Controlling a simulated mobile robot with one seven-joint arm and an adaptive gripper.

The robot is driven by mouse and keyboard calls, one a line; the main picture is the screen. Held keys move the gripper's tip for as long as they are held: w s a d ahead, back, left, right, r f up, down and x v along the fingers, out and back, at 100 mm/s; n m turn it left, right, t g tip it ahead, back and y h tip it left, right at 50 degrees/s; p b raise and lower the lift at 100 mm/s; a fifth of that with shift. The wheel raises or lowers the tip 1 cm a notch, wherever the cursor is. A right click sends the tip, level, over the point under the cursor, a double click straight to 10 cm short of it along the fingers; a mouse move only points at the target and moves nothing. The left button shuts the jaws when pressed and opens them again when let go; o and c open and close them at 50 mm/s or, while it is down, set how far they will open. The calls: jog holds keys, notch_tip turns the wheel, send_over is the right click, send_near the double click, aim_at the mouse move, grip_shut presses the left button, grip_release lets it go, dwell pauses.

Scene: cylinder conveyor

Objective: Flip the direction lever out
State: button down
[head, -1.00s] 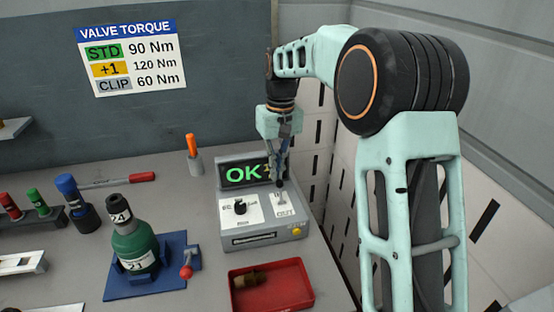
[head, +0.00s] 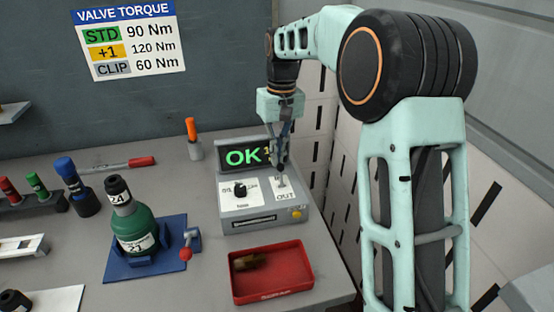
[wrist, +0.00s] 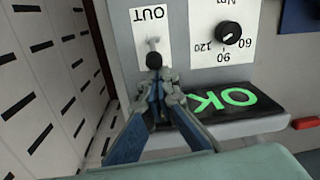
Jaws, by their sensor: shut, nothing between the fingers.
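The direction lever (wrist: 153,59) has a black knob on a thin pale stem, on a white plate marked OUT (wrist: 148,15). In the wrist view the knob lies on the display side of the stem's base, away from the OUT label. My gripper (wrist: 158,77) is shut, its fingertips right at the knob; I cannot tell whether they touch it. In the head view my gripper (head: 281,166) points down over the lever plate in front of the display (head: 243,157), which reads OK. The fingers partly hide the lever there.
The grey control box (head: 250,215) also carries a black dial (head: 240,190) and a yellow button (head: 297,214). A red tray (head: 272,288) with a brownish piece is in front. A green bottle (head: 134,232) on a blue stand is left. A slotted wall is close on the right.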

aim_at(280, 167)
jog(key=s+t+b, duration=0.1)
jog(key=t+b, duration=0.1)
jog(key=b, duration=0.1)
jog(key=shift+s+d, duration=0.1)
jog(key=shift+d, duration=0.05)
jog(key=t+b, duration=0.1)
jog(key=b, duration=0.2)
jog(key=shift+s+t+y+b, duration=0.3)
jog(key=shift+t+b, duration=0.05)
jog(key=shift+t, duration=0.05)
jog(key=t+b, duration=0.1)
jog(key=b, duration=0.1)
jog(key=s+t+b, duration=0.1)
jog(key=shift+s+d+r+b, duration=0.2)
jog(key=shift+r+b, duration=0.05)
jog(key=shift+b, duration=0.1)
jog(key=shift+s+r+y+b, duration=0.1)
jog(key=shift+s+y+b, duration=0.2)
jog(key=shift+s+b, duration=0.1)
jog(key=shift+s+d+r, duration=0.1)
jog(key=shift+s+r, duration=0.05)
jog(key=shift+s, duration=0.05)
jog(key=shift+w, duration=0.1)
jog(key=shift+r+p, duration=0.8)
jog(key=shift+r, duration=0.05)
